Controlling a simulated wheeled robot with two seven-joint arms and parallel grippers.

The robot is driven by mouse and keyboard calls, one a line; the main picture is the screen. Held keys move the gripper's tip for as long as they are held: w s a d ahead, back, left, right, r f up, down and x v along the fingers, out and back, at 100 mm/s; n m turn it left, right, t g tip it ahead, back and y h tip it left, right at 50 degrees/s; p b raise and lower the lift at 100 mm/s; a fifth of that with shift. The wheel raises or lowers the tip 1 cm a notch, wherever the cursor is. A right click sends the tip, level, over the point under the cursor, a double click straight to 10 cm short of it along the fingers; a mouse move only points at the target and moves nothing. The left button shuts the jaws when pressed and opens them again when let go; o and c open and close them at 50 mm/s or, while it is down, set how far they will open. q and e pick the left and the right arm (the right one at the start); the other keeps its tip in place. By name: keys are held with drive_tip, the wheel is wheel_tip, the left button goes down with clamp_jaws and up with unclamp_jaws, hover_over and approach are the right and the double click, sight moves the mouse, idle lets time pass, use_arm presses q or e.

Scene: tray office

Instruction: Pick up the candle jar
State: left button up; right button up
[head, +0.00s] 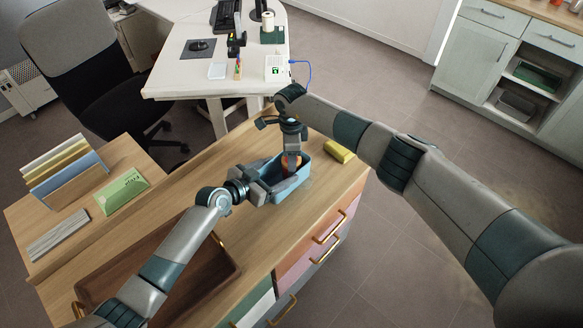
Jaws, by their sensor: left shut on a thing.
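A small orange-red thing (286,168), which looks like the candle jar, is inside a blue bin (294,187) at the far right end of the wooden cabinet top; most of it is hidden. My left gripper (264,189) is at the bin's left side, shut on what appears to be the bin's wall. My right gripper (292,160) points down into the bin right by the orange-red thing. Its fingertips are too small and overlapped to tell whether it is open or shut.
A brown tray (190,262) lies on the cabinet top (205,190). A yellow block (339,151) lies right of the bin. A green box (122,191), a grey block (58,234) and a file rack (75,182) stand at left. A white desk (190,75) stands behind.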

clamp_jaws()
drive_tip(key=shift+r, duration=0.2)
wheel_tip(320, 180, up, 10)
drive_tip(key=shift+f, duration=0.15)
idle(0.6)
use_arm(q)
drive_tip(key=o, duration=1.2)
drive_tip(key=shift+c, duration=0.2)
drive_tip(key=shift+a, duration=0.1)
